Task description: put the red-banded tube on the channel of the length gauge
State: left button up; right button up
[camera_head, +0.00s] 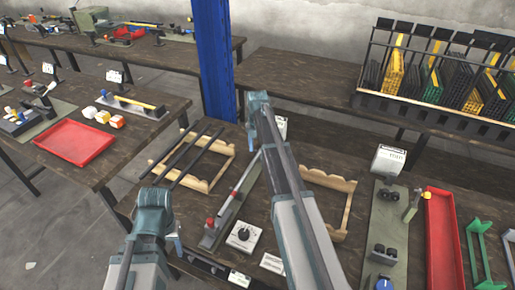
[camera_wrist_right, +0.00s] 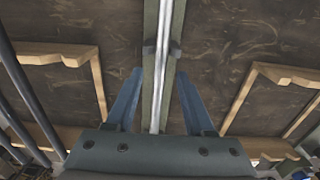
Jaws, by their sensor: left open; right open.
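The length gauge (camera_head: 216,234) is a long grey-green strip on the middle table. A slim silver tube (camera_head: 250,173) lies lengthwise along it, with a red band (camera_head: 233,194) near its lower end. In the right wrist view the silver tube (camera_wrist_right: 162,60) runs along the strip, between small grey supports. My left gripper (camera_head: 176,238) is open and empty near the table's front left.
A wooden rack (camera_head: 222,174) with several dark tubes stands left of the gauge. Another wooden rack (camera_head: 346,211) stands right, partly behind my right arm. A red tray (camera_head: 442,235) lies further right.

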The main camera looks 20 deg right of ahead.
notch_tip(320, 180, up, 10)
jog(key=p, duration=0.9)
jog(key=s+a+m, duration=0.5)
jog(key=s+a, duration=0.1)
jog(key=a, duration=0.3)
jog(key=s+a+m, duration=0.5)
jog(key=s+a, duration=0.1)
jog(key=a, duration=0.2)
pick_arm(q)
notch_tip(320, 180, up, 10)
pick_arm(e)
jog(key=s+a+m, duration=0.6)
jog(key=s, duration=0.2)
jog(key=s+a+m+h, duration=0.1)
jog(key=s+a+m, duration=0.4)
jog(key=s, duration=0.4)
jog(key=shift+a+m, duration=0.4)
jog(key=shift+m, duration=0.4)
pick_arm(q)
jog(key=shift+d, duration=0.1)
pick_arm(e)
jog(key=shift+s+d, duration=0.1)
